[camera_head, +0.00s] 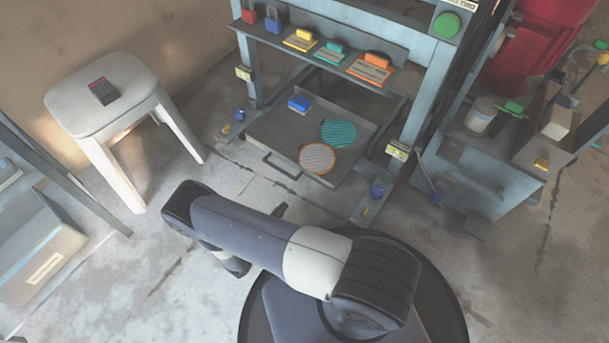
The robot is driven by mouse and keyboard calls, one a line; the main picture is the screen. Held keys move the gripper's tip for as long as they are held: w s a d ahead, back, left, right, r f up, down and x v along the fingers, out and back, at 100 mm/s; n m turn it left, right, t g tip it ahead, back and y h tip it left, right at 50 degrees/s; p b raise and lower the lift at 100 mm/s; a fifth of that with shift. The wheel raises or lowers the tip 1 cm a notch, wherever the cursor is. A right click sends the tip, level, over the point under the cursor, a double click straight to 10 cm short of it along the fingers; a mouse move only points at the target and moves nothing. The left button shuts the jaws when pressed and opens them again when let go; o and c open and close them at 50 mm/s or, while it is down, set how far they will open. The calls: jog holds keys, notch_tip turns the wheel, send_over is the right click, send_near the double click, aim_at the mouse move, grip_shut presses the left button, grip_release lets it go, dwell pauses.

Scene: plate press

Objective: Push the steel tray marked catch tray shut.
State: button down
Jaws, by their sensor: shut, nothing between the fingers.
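The steel tray (265,138) sits low between the legs of the blue-grey press frame and sticks out at the front, so it is open. A bar handle (281,167) is on its front wall. In it lie a blue block (299,103), a teal ribbed disc (338,133) and a pale disc with an orange rim (316,158). No catch tray lettering is readable. My arm is folded low in front of the tray.
A shelf (385,51) on the press above the tray holds coloured tags and padlocks. A grey cabinet (470,187) stands right of the press. The floor between my arm and the tray is clear.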

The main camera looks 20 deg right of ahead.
aim_at(311, 173)
jog(key=b+x, duration=0.4)
jog(key=x, duration=0.9)
jog(key=shift+w+d, duration=0.25)
jog(key=shift+d, duration=0.1)
jog(key=shift+w+d, duration=0.1)
jog(key=shift+d, duration=0.05)
jog(key=shift+w+d, duration=0.15)
jog(key=shift+d, duration=0.1)
jog(key=x, duration=2)
jog(key=shift+w+d, duration=0.15)
jog(key=shift+d, duration=0.1)
jog(key=shift+w+d, duration=0.45)
